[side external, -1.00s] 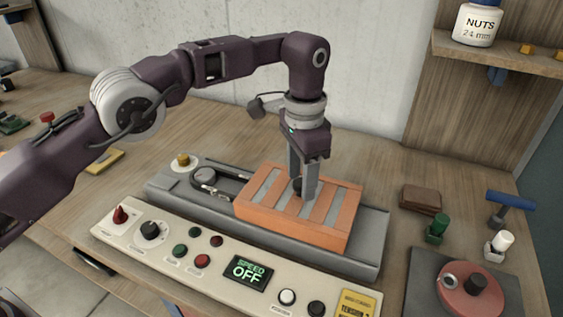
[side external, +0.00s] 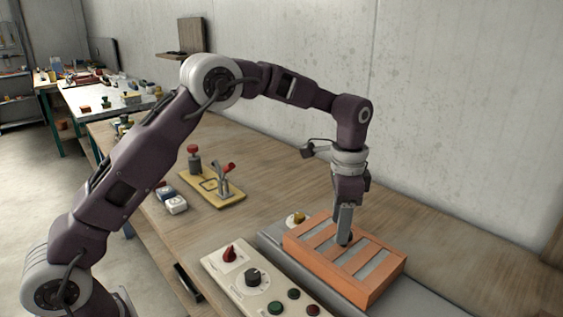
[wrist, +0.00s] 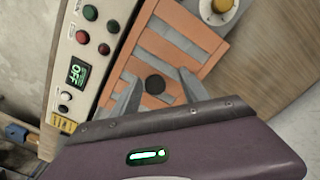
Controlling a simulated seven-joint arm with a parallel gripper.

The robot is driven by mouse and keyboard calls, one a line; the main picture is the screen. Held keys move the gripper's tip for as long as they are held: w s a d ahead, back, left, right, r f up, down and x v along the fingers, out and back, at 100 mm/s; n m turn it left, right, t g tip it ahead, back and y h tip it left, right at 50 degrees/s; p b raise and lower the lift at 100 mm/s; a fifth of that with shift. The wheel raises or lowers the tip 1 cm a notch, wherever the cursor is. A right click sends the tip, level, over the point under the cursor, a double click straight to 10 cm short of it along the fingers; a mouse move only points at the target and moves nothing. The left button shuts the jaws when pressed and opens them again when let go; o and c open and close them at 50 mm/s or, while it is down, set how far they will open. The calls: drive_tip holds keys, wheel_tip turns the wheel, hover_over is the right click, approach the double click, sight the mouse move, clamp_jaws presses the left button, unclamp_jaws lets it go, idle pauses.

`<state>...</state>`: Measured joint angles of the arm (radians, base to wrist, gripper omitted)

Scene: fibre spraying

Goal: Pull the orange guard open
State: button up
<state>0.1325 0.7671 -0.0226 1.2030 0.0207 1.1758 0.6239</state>
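The orange guard (side external: 318,255), a slatted cover with grey strips, sits on the grey machine bed (side external: 418,298), close to the yellow knob end. It also fills the middle of the wrist view (wrist: 182,18). A round black knob (wrist: 154,84) stands on its top. My gripper (side external: 343,238) is right over the guard at this knob. In the wrist view its two fingers (wrist: 157,76) are apart, one on each side of the knob, with visible gaps to it. The belt loop is hidden, apparently under the guard.
A cream control panel (side external: 228,278) with a red switch, knobs and buttons runs along the front. Its display (wrist: 77,72) reads OFF. A yellow-topped knob (side external: 297,218) stands just beyond the guard. A yellow plate with a clamp (side external: 215,190) lies further left; bare tabletop lies behind.

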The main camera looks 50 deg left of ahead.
sight(332, 244)
drive_tip(key=r, duration=0.5)
drive_tip(key=shift+d, duration=0.25)
drive_tip(key=s+a+r+n+t, duration=0.2)
drive_tip(key=s+a+r+n, duration=0.2)
drive_tip(key=s+r, duration=0.7)
drive_tip(key=shift+s+a+r, duration=0.15)
drive_tip(key=shift+s+r, duration=0.25)
drive_tip(key=shift+s, duration=0.8)
